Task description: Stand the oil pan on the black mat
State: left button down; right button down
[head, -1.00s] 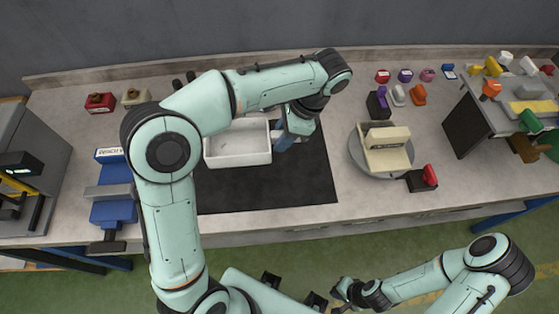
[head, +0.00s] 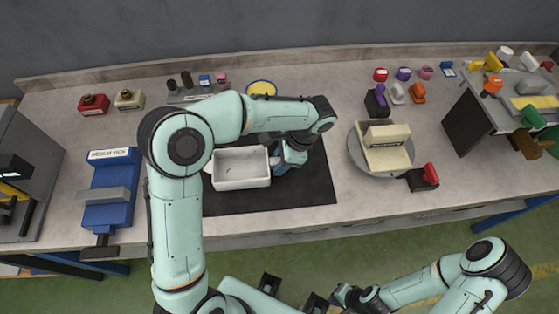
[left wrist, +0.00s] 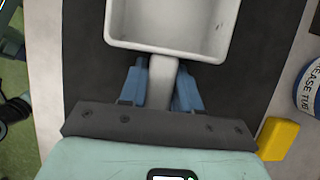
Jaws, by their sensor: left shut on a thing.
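The oil pan (head: 241,183) is a white rectangular tray, seen over the black mat (head: 310,187) in the head view. My left gripper (head: 281,167) is at the pan's right side. In the left wrist view the left gripper's blue fingers (left wrist: 160,88) are shut on the pan's short grey-white handle (left wrist: 162,82), and the pan (left wrist: 172,48) extends beyond them above the dark mat (left wrist: 90,70). The pan looks level; I cannot tell whether its underside touches the mat. My right gripper (head: 342,296) is low in the head view, away from the bench, its fingers unclear.
A turntable (head: 360,160) with a cream block stands right of the mat. A blue vice (head: 110,190) stands left. A yellow-topped tub (head: 262,88) is behind the mat. Mat area right of the gripper is clear.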

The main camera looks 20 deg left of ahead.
pick_arm(q)
jog(key=shift+f, duration=0.1)
jog(key=c, duration=0.8)
grip_release()
jog(key=p+v, duration=0.2)
jog(key=v, duration=1)
jog(key=shift+w, duration=0.1)
pick_arm(e)
jog(key=w+r, duration=0.1)
jog(key=r, duration=0.1)
jog(key=shift+w+r, duration=0.4)
jog(key=shift+s, duration=0.1)
